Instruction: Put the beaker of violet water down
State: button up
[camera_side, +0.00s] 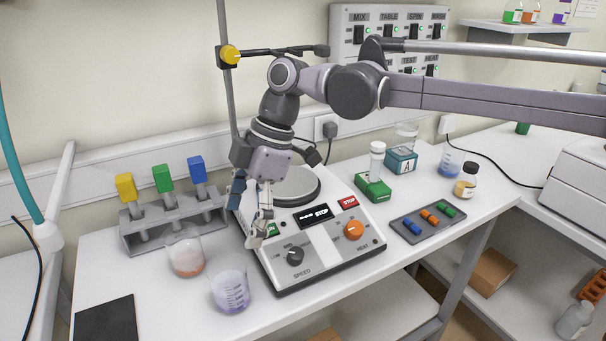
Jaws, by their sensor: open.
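The beaker of violet water (231,288) stands upright on the white bench, in front of the hotplate stirrer's left corner. It is clear glass with markings and pale violet liquid. My gripper (248,213) points down above the left part of the stirrer, up and to the right of this beaker in the picture. It is open, and I see nothing between its fingers. The fingertips appear apart from the beaker. My gripper hides part of the stirrer's left side.
A beaker with pinkish liquid (186,256) stands close behind-left of the violet one. The stirrer (330,250) is to the right, a grey rack (172,222) with coloured-top pieces behind. A black mat (105,320) lies front left. A stand rod (228,110) rises behind my gripper.

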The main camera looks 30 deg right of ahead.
jog(key=s+d+m+t+h, duration=0.15)
jog(key=d+m, duration=0.25)
jog(key=d, duration=0.6)
jog(key=s+d+m+t, duration=0.3)
jog(key=d+m, duration=0.2)
jog(key=d, duration=0.5)
jog(key=s+d+f+m+t+h, duration=0.1)
jog(key=s+d+f+m, duration=0.3)
jog(key=d, duration=0.3)
jog(key=s+d+f+m+t+h, duration=0.1)
jog(key=s+d+f+m+h, duration=0.1)
jog(key=s+d+f+m, duration=0.2)
jog(key=s+d+m, duration=0.1)
jog(key=s+d, duration=0.1)
jog(key=d, duration=0.1)
jog(key=shift+s+d+t, duration=0.15)
jog(key=shift+s+t, duration=0.2)
jog(key=shift+s, duration=0.05)
